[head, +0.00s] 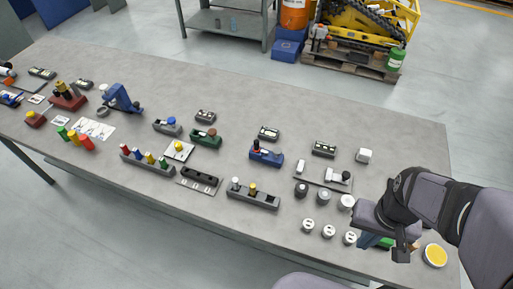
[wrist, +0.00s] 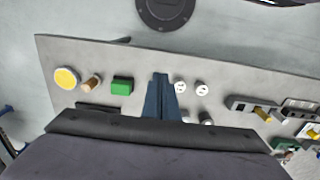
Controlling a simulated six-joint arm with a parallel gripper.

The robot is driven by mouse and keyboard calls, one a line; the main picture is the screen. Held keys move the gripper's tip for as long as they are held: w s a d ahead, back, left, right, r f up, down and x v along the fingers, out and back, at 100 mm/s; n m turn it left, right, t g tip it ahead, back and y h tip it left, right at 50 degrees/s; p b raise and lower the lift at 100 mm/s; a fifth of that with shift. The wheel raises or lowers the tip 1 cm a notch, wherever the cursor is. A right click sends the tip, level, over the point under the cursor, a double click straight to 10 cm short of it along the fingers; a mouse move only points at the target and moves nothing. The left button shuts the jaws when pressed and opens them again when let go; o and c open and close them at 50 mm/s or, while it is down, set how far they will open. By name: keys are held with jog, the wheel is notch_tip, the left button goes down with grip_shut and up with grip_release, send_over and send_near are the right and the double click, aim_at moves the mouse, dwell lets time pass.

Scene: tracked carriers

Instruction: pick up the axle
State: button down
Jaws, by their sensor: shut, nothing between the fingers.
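My gripper (head: 368,242) is at the right end of the grey table in the head view, partly hidden by my own wrist. In the wrist view its blue fingers (wrist: 160,78) are together with nothing between them. I cannot tell for sure which part is the axle. In the wrist view a brown cylinder (wrist: 91,83) lies left of the fingers, between a yellow disc (wrist: 66,78) and a green block (wrist: 122,86). The yellow disc also shows in the head view (head: 435,255).
White round parts (head: 328,231) stand just left of my gripper, with dark cylinders behind them. A shallow tray (head: 312,173) with small parts lies further back. Racks and small carriers fill the table (head: 230,90) leftward. The far right strip is mostly clear.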

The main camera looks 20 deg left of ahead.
jog(key=c, duration=1.6)
grip_release()
jog(key=w+a+n+t, duration=0.1)
jog(key=w+a, duration=0.2)
jog(key=w, duration=0.3)
jog(key=w+a+n, duration=0.1)
jog(key=w+a, duration=0.2)
jog(key=w, duration=0.2)
jog(key=n+t+y+b, duration=0.2)
jog(key=n+t+b, duration=0.1)
send_over(257, 142)
jog(key=s, duration=0.2)
notch_tip(257, 142, down, 3)
jog(key=shift+d+p+x, duration=0.25)
jog(key=shift+p+x, duration=0.65)
jog(key=shift+x, duration=0.15)
jog(key=shift+d+p+x, duration=0.2)
jog(key=shift+p+x, duration=0.7)
jog(key=shift+x, duration=0.15)
jog(key=shift+p+x, duration=0.6)
jog(key=shift+x, duration=1.1)
